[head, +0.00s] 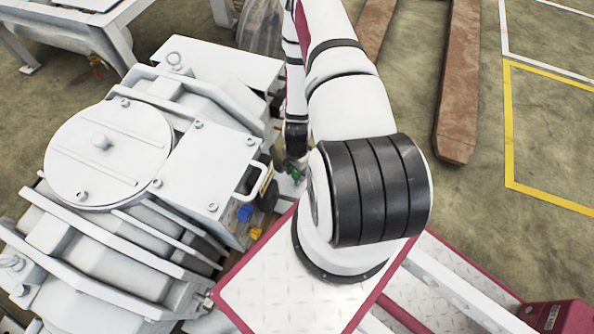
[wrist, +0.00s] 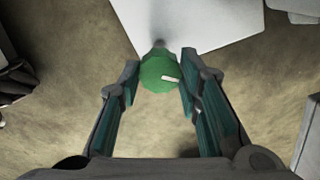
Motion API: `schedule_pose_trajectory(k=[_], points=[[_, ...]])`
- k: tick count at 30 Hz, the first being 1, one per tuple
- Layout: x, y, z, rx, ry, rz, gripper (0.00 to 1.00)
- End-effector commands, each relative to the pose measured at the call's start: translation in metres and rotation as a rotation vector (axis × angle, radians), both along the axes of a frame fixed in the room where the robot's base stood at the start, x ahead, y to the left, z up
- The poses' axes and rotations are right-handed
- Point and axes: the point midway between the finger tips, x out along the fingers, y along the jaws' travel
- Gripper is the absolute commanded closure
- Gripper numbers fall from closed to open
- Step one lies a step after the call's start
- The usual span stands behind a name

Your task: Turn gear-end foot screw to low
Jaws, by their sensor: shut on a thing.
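A green faceted screw knob (wrist: 160,74) with a short white mark on its face sits between the two fingertips in the wrist view. It appears to be the foot screw. My gripper (wrist: 160,70) has one finger on each side of the knob and is shut on it. In the head view, a little green (head: 293,172) shows beside the machine, and my arm hides most of the gripper. The white vacuum machine (head: 205,165) fills the left of the head view.
A blue part (head: 245,213) and a yellow part (head: 255,233) sit low on the machine's near side. A handle (head: 258,184) juts out close to the gripper. Brown beams (head: 455,110) lie on the floor to the right, with clear floor beyond.

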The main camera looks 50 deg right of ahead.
Motion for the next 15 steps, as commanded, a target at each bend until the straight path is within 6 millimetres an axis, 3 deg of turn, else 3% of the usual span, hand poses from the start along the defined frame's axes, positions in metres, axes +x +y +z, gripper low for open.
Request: schedule_pose_trajectory(k=[8,15], points=[[-0.0001,0.0000,0.0000,0.000,0.000,0.036,0.96],[0.0003,0.0004,0.0002,0.000,0.000,0.171,0.96]])
